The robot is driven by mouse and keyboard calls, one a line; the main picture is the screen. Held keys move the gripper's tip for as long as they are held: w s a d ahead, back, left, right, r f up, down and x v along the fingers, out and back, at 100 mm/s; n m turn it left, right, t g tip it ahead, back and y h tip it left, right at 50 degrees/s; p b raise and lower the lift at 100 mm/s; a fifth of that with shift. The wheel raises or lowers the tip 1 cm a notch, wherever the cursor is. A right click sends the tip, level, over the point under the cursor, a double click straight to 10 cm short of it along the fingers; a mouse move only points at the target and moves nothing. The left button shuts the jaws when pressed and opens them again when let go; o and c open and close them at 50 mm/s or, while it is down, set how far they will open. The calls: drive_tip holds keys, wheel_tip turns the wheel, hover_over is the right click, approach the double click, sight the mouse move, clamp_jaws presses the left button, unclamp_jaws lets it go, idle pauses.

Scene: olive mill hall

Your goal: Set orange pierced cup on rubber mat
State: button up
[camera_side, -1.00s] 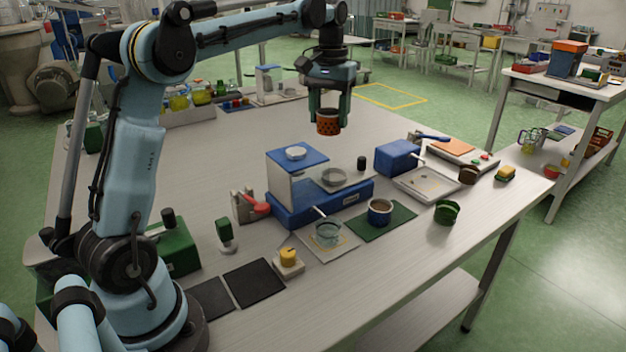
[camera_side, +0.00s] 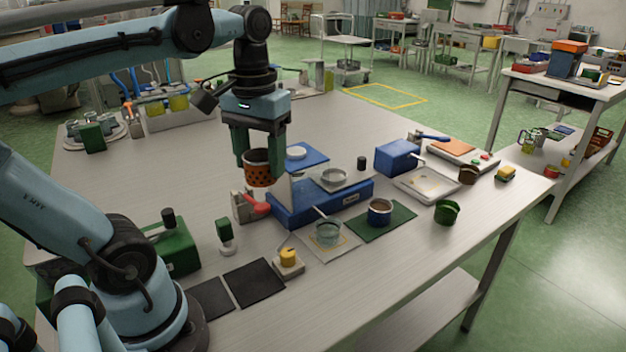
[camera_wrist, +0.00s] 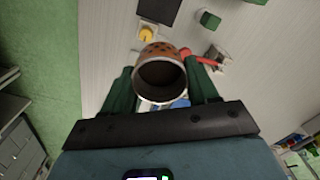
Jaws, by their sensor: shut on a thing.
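The orange pierced cup (camera_side: 257,177), with dark holes in its side, hangs in the air between the fingers of my gripper (camera_side: 261,160). My gripper is shut on it; in the wrist view the cup (camera_wrist: 161,72) shows its open, empty-looking mouth between the green fingers. It is above the table, left of the blue balance. Two dark flat mats lie at the front left, a larger one (camera_side: 254,283) and a smaller one (camera_side: 211,298); a green mat (camera_side: 372,226) lies farther right. I cannot tell from looks which is rubber. Both dark mats look bare.
The blue balance (camera_side: 318,203), a red-handled tool in a stand (camera_side: 245,207), a green-topped item (camera_side: 225,233) and a yellow-knobbed block (camera_side: 288,261) stand near the dark mats.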

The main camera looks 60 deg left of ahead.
drive_tip(key=s+d+f, duration=0.2)
drive_tip(key=s+f, duration=0.2)
drive_tip(key=s, duration=0.1)
drive_tip(key=shift+w+a+f, duration=0.1)
drive_tip(key=shift+f, duration=3.8)
drive_tip(key=shift+w+a+f, duration=0.1)
drive_tip(key=shift+f, duration=3.75)
drive_tip(key=shift+f, duration=0.4)
drive_tip(key=o, duration=1.1)
drive_tip(key=shift+o, duration=0.2)
wheel_tip(320, 180, up, 7)
